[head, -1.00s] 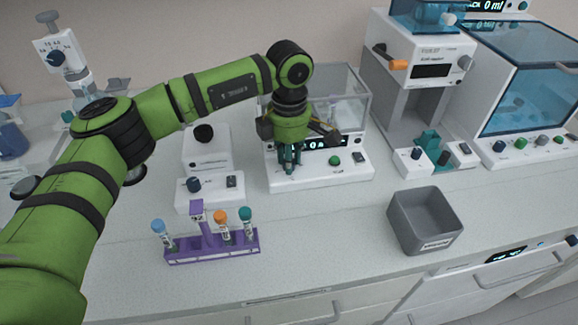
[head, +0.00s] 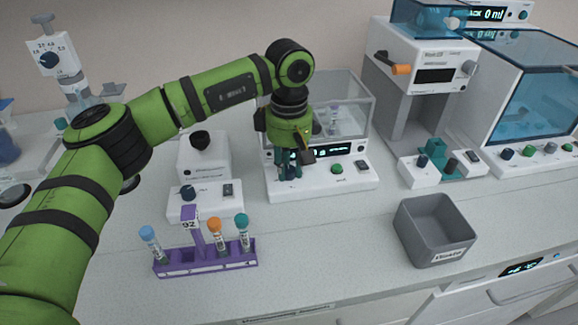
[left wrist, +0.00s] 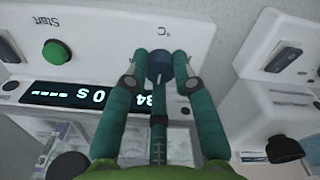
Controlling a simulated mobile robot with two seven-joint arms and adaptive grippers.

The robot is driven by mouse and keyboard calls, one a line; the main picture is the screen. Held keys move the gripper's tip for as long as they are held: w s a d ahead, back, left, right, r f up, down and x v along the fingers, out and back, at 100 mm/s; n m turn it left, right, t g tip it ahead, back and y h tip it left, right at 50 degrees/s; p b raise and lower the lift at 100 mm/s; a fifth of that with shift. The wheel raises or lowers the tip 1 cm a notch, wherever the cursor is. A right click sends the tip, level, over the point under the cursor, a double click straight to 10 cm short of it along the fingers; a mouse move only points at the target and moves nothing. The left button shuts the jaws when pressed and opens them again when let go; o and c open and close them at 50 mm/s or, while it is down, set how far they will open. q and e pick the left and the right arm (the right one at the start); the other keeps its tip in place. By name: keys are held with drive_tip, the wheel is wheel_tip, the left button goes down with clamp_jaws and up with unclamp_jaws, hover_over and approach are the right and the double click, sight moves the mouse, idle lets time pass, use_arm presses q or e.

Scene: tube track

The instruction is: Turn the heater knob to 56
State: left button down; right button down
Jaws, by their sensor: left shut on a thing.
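The heater is the white device (head: 310,190) with a clear hood, at the back middle in the head view. Its dark blue knob (left wrist: 160,64) has a °C mark beside it in the left wrist view. My left gripper (left wrist: 161,62) is shut on this knob, one fingertip on each side. In the head view my left gripper (head: 287,168) points down at the heater's front and hides the knob. The heater's black display (left wrist: 80,97) is partly covered by my fingers; the digits by the knob are only partly visible, so I cannot read the full value. My right gripper is out of view.
A green Start button (left wrist: 56,51) is on the same panel. A purple rack (head: 205,260) with capped tubes stands in front at left, and a white device (head: 205,200) with a dark knob is just left. A grey bin (head: 435,232) is at right.

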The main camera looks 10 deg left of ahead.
sight(289, 169)
use_arm(q)
drive_tip(key=shift+w+r+m, duration=0.1)
drive_tip(key=shift+r+m, duration=0.1)
drive_tip(key=shift+m, duration=0.1)
drive_tip(key=c, duration=1.3)
unclamp_jaws()
drive_tip(key=shift+f, duration=0.1)
wheel_tip(289, 169, up, 12)
